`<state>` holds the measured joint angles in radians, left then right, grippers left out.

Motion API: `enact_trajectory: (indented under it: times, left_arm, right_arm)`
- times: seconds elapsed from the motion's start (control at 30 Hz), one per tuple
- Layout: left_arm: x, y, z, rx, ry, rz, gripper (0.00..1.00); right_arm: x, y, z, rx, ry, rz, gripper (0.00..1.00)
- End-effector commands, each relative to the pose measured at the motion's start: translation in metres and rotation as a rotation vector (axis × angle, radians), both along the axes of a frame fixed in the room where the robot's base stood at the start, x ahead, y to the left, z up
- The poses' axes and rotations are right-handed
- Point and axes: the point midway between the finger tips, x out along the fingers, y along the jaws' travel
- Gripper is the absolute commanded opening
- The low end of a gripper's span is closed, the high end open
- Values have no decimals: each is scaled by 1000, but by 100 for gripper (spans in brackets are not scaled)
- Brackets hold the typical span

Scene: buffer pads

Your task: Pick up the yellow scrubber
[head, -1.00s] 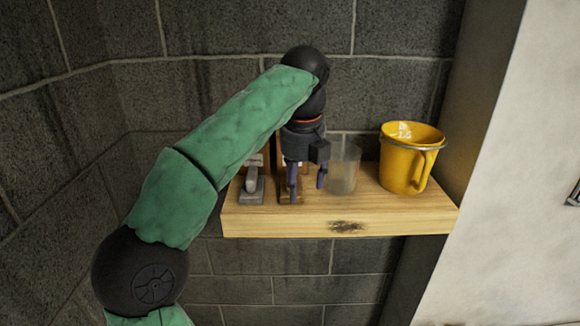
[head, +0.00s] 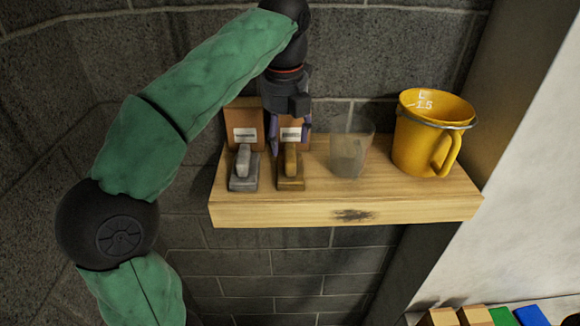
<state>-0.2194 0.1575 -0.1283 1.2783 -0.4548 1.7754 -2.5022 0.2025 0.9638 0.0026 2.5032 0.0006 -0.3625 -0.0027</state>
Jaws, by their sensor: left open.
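The best match for the yellow scrubber (head: 290,181) is a dull yellow-brown block with an upright handle, standing on the wooden shelf. A grey scrubber (head: 244,180) of the same shape stands just left of it. My left gripper (head: 288,146) points down at the yellow-brown scrubber, its open fingers around or just behind the handle's top. I cannot tell whether they touch it. The gripper holds nothing. My right gripper is not in view.
The shelf (head: 350,215) is narrow, against a dark block wall. Brown labelled cards (head: 244,120) stand behind the scrubbers. A clear cup (head: 348,158) is close right of the gripper, with a yellow jug (head: 420,150) farther right. Coloured blocks (head: 500,317) show at bottom right.

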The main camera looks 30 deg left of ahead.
Motion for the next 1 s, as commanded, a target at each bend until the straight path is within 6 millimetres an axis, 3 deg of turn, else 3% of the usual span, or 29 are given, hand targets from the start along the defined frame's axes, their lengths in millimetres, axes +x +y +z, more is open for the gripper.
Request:
enact_trajectory:
  times: [0.4,0.7,0.77,0.93,1.0]
  left_arm:
    - [4,-2,-46,0,0,1,63]
    - [5,-2,-51,-1,-3,1,63]
    - [5,-2,-51,-1,-3,1,52]
    - [5,-2,-51,-1,-2,1,4]
    - [5,-2,-51,0,-1,0,0]
  right_arm:
    - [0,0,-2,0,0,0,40]
    - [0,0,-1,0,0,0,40]
    - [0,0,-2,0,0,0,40]
    - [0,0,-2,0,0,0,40]
    - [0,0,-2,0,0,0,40]
